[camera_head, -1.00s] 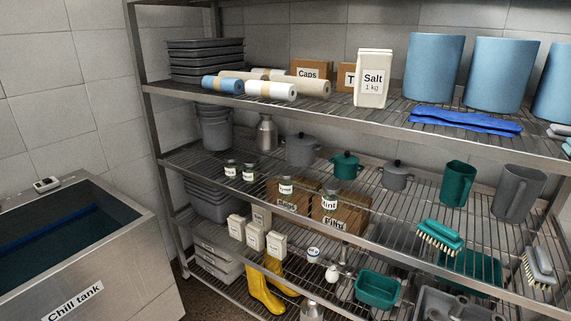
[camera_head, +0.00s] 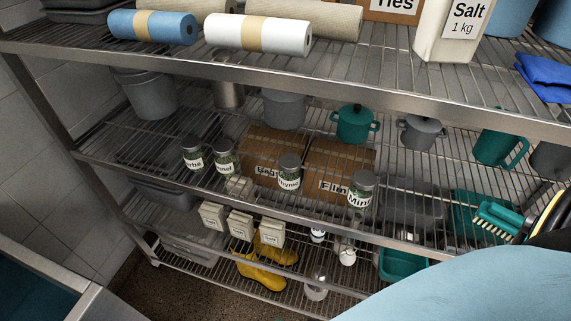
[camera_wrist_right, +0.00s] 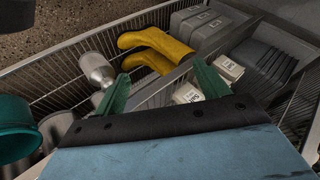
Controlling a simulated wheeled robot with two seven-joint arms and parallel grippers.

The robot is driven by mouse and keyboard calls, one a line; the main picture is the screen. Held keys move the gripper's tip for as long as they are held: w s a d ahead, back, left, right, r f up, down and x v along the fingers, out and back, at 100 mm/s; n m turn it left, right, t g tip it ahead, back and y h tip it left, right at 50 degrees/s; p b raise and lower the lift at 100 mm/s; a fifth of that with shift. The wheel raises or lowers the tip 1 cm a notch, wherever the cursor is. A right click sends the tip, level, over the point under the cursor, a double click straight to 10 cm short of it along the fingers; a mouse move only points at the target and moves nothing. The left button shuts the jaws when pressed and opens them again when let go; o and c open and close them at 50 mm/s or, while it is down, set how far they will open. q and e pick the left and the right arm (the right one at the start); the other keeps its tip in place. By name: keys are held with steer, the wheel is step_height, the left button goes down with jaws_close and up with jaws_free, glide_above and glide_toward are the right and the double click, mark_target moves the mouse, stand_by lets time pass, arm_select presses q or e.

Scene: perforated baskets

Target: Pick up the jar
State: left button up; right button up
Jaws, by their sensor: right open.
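Four small glass jars with grey lids and white labels stand on the middle wire shelf in the head view. They are a herbs jar (camera_head: 193,155), a jar with a partly legible label (camera_head: 224,158), a thyme jar (camera_head: 289,172) and a mint jar (camera_head: 360,190). The mint jar is farthest right, near the shelf's front edge. My right gripper (camera_wrist_right: 164,86) shows in the wrist view with its green fingers apart and nothing between them. No jar is clear in that view. My right arm enters the head view at bottom right. My left gripper is out of sight.
Cardboard boxes (camera_head: 340,164) show behind or below the jars. Teal (camera_head: 355,122) and grey (camera_head: 420,132) pots stand farther back. The upper shelf's front rail (camera_head: 300,88) crosses above. White cartons (camera_head: 240,225) and yellow boots (camera_head: 262,276) are lower down.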

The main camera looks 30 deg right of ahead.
steer(key=w+a+r+m+t, duration=0.2)
steer(key=w+r+m+t, duration=0.2)
steer(key=w+r+m, duration=0.4)
steer(key=m+t+h+p, duration=0.25)
steer(key=m+h, duration=0.95)
steer(key=m, duration=1.4)
glide_toward(290, 160)
steer(key=x, duration=0.1)
steer(key=p+x, duration=0.1)
steer(key=x, duration=0.3)
steer(key=shift+d+f, duration=0.2)
steer(key=shift+f, duration=0.2)
steer(key=shift+f+p+x, duration=0.15)
steer(key=shift+p+x, duration=0.2)
steer(key=shift+x, duration=1.2)
steer(key=shift+f+p+x, duration=0.15)
steer(key=shift+p+x, duration=0.2)
steer(key=shift+x, duration=1.15)
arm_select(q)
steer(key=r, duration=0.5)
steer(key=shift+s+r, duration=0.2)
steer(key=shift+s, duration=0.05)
arm_select(e)
steer(key=shift+w+a, duration=0.1)
steer(key=shift+c, duration=0.2)
steer(key=c, duration=1.1)
steer(key=shift+o, duration=0.2)
